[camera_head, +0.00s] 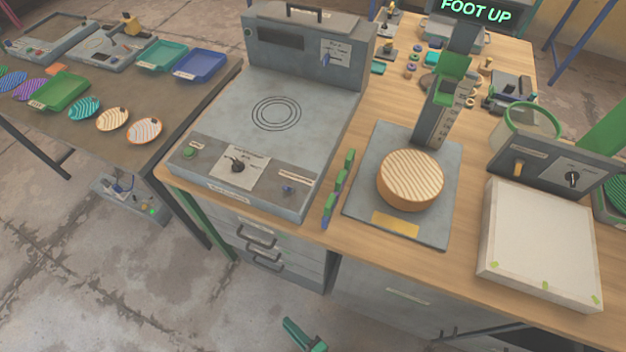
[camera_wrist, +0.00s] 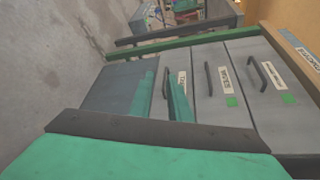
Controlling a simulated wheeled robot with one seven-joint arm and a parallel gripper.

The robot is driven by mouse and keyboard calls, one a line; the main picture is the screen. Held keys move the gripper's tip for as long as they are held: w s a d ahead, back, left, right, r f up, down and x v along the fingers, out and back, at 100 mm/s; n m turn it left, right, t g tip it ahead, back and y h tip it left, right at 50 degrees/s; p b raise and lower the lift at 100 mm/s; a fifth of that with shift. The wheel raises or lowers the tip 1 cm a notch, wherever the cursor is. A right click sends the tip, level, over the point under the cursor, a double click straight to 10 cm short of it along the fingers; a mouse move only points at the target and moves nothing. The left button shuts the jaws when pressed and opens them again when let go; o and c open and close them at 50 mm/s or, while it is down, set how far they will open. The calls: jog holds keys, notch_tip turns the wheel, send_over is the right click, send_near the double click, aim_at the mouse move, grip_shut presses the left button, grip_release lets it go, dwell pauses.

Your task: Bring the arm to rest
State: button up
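My gripper (camera_head: 303,334) shows as a green piece at the bottom edge of the head view, low in front of the bench and above the floor. Most of my arm is outside that view. In the wrist view, two green fingers of my gripper (camera_wrist: 161,98) stand apart with a gap between them. I see nothing held in the gap. Behind the fingers are the grey drawer fronts (camera_wrist: 225,95) with dark handles and labels, one reading WIPES. I cannot tell how far the fingers are from the drawers.
The wooden bench (camera_head: 440,275) carries a grey hotplate-like machine (camera_head: 215,130), a ribbed round block (camera_head: 410,180) on a grey stand, and a white-topped box (camera_head: 540,240). A sign (camera_head: 475,10) reads FOOT UP. A side table (camera_head: 180,110) holds trays and discs. Concrete floor (camera_head: 130,290) is open at left.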

jog(key=s+d+r+n+t+h, duration=0.1)
jog(key=d+r+n+h, duration=0.1)
jog(key=r, duration=1.1)
jog(key=s+d+r+n+t+h, duration=0.1)
jog(key=r+n+h, duration=0.4)
jog(key=r, duration=0.8)
jog(key=s+d+r+n+t+h, duration=0.1)
jog(key=d+r+n+h, duration=0.3)
jog(key=r, duration=1)
jog(key=shift+s+d+n+t, duration=0.3)
jog(key=shift+n+t, duration=0.4)
jog(key=shift+n, duration=0.3)
